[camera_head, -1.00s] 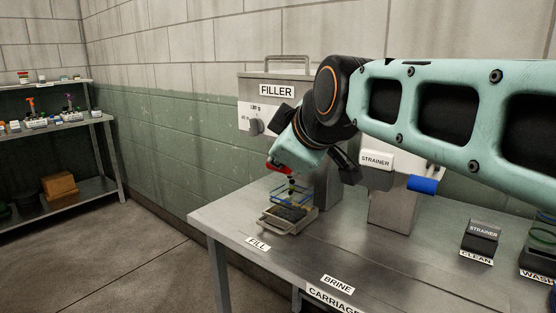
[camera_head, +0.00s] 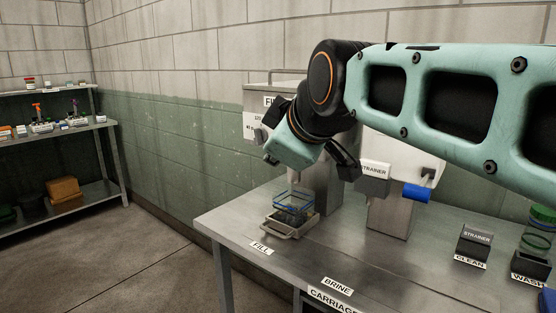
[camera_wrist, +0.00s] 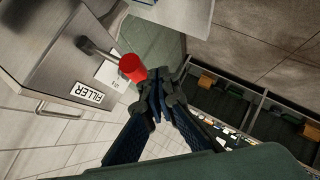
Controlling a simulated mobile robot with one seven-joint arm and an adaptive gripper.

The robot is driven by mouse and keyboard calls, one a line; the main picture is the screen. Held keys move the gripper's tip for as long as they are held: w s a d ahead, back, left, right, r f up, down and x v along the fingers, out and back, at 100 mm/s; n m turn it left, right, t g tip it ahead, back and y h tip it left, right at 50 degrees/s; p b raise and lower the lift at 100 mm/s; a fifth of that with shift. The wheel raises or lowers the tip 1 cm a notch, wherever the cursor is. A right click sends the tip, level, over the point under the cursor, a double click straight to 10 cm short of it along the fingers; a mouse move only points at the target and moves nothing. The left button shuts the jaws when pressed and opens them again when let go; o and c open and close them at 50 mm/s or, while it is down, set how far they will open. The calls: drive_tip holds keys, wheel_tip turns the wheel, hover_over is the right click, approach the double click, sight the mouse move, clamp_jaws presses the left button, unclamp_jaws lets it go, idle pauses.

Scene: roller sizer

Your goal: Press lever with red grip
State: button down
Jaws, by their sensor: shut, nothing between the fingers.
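The lever's red grip (camera_wrist: 132,67) shows in the wrist view at the end of a grey rod that comes out of the FILLER machine (camera_wrist: 60,60). My gripper (camera_wrist: 158,79) is shut and empty. Its fingertips appear just right of the red grip; whether they touch it is unclear. In the head view the FILLER machine (camera_head: 250,92) stands at the back of the table, partly covered by my arm. The red grip is hidden there. A clear container with a blue rim (camera_head: 292,208) sits on a metal tray (camera_head: 282,230) under the filler.
A STRAINER machine with a blue handle (camera_head: 417,194) stands right of the filler. A dark STRAINER block (camera_head: 475,241) and a green-lidded jar (camera_head: 541,216) are at the table's right. The front of the metal table (camera_head: 310,255) is mostly clear. Shelves (camera_head: 60,131) stand far left.

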drive_tip(key=v, duration=0.7)
drive_tip(key=shift+s+p, duration=0.3)
drive_tip(key=shift+d, duration=0.1)
drive_tip(key=s+d+f+m+g+h, duration=0.15)
drive_tip(key=s+d+f+m, duration=0.3)
drive_tip(key=f, duration=0.45)
drive_tip(key=s+d+f+m+g+h, duration=0.15)
drive_tip(key=s+d+f+m, duration=0.3)
drive_tip(key=f, duration=0.45)
drive_tip(key=s+d+f+m+g+h, duration=0.1)
drive_tip(key=s+d+f+m+g, duration=0.3)
drive_tip(key=f, duration=0.4)
wheel_tip(320, 180, up, 23)
drive_tip(key=m+t+p, duration=0.1)
drive_tip(key=p, duration=2.1)
drive_tip(key=shift+w+a+t, duration=0.15)
drive_tip(key=shift+a+t, duration=0.15)
drive_tip(key=shift+a, duration=0.05)
drive_tip(key=shift+f, duration=0.15)
